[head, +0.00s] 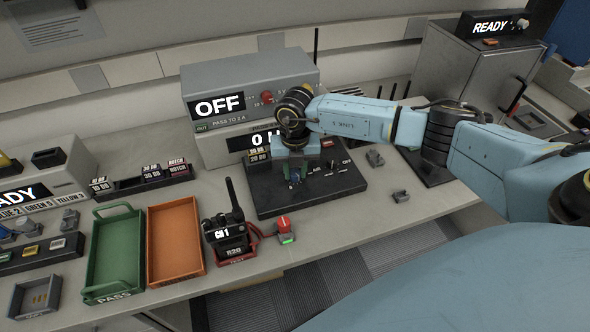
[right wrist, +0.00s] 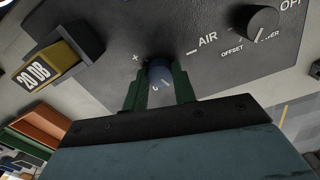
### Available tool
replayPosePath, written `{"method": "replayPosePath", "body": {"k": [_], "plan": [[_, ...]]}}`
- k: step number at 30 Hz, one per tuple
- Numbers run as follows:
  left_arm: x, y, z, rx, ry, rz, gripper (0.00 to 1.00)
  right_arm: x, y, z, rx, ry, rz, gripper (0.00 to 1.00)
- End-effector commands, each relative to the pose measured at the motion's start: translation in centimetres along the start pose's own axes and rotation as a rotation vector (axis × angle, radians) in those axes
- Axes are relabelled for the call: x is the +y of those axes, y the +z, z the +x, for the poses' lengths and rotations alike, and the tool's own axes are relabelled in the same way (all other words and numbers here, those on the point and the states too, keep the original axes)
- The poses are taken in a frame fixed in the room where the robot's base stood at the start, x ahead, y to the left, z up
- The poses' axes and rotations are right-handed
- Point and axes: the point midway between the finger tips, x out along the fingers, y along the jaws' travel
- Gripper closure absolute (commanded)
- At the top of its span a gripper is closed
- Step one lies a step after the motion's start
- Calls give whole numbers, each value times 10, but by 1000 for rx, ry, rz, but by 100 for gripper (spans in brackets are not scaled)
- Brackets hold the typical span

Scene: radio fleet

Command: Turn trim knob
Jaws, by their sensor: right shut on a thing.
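The trim knob is a small dark blue-grey knob (right wrist: 159,74) on the black panel, with a plus mark on its left and a minus mark on its right in the right wrist view. My right gripper (right wrist: 158,90) is shut on this knob, with a green finger on each side of it. In the head view my right gripper (head: 294,180) points down at the black panel (head: 335,185), and the knob is mostly hidden there. My left gripper is not in view.
A black pointer knob (right wrist: 262,22) is beside the AIR label. A 20 DB block (right wrist: 52,67) lies left of the knob. A radio (head: 228,235), a green PASS tray (head: 92,255) and an orange tray (head: 152,250) stand left. The display box (head: 250,85) behind reads OFF.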

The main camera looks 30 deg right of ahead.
Motion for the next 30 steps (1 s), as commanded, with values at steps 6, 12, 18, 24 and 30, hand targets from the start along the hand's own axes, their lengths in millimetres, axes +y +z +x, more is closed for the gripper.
{"method": "replayPosePath", "body": {"k": [6,12,18,24,30], "plan": [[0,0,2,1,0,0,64,0,1,0,-2,0,-104,96],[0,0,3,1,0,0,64,0,1,-1,-2,0,-151,96],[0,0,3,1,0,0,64,0,1,-1,-2,1,-165,96],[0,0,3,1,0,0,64,0,1,-1,-2,1,-165,96],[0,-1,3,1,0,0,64,0,1,-1,-2,1,-164,59]]}}
